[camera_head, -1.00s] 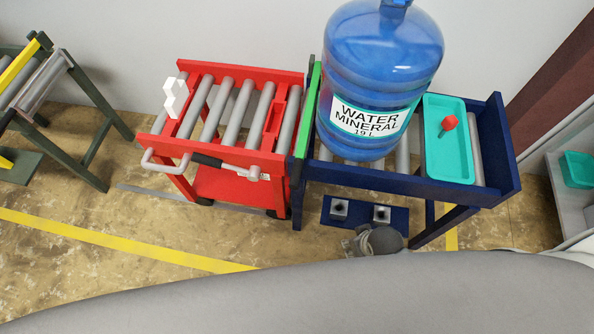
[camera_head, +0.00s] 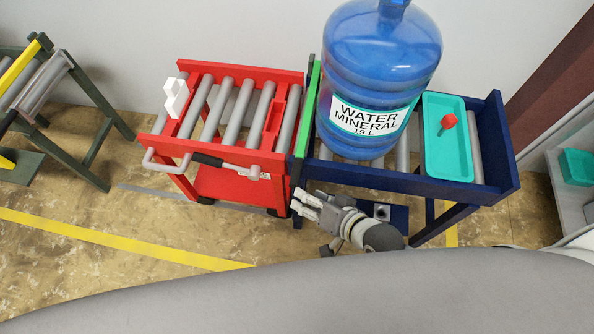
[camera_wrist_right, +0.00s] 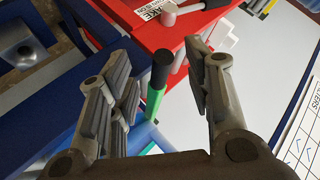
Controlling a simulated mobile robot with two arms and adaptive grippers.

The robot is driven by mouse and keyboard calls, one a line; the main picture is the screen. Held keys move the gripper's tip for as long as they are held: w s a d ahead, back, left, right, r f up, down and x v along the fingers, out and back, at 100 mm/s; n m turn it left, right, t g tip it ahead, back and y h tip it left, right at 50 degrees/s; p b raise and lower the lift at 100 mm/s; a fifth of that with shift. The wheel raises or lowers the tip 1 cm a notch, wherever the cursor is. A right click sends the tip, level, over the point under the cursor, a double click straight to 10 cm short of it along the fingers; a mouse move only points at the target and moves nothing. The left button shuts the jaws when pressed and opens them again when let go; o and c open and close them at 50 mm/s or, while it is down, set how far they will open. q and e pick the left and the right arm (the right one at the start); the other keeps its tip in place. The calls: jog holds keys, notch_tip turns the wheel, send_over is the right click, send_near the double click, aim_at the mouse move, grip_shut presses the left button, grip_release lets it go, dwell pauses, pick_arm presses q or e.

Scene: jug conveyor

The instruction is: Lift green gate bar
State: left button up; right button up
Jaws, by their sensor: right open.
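The green gate bar (camera_head: 306,112) lies along the seam between the red roller cart (camera_head: 246,160) and the blue roller table (camera_head: 400,182). In the right wrist view, the green bar (camera_wrist_right: 154,101) has a black end and shows between the spread fingers. My right gripper (camera_head: 304,203) is open and empty, in front of the near end of the bar; I see no clear contact. A large blue water jug (camera_head: 385,60) stands upright on the blue table, right beside the bar. My left gripper is not in view.
A teal tray (camera_head: 448,160) with a red-topped item (camera_head: 447,122) lies on the blue table. The red cart's rollers are clear; its handle (camera_head: 215,163) sticks out in front, and a white block (camera_head: 176,97) sits at its left. A dark green stand (camera_head: 90,145) is farther left.

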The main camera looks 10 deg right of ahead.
aim_at(297, 173)
jog(key=w+f+m+t, duration=0.1)
jog(key=w+m+t, duration=0.1)
jog(key=w+m, duration=0.1)
jog(key=w+a+f+m+t, duration=0.1)
jog(key=w+m+t, duration=0.1)
jog(key=w+m, duration=0.1)
jog(key=w+a+f+m+t+y, duration=0.1)
jog(key=w+m+t, duration=0.1)
jog(key=w, duration=0.2)
jog(key=shift+f+m, duration=0.35)
jog(key=shift+m, duration=0.05)
dwell(0.3)
grip_shut()
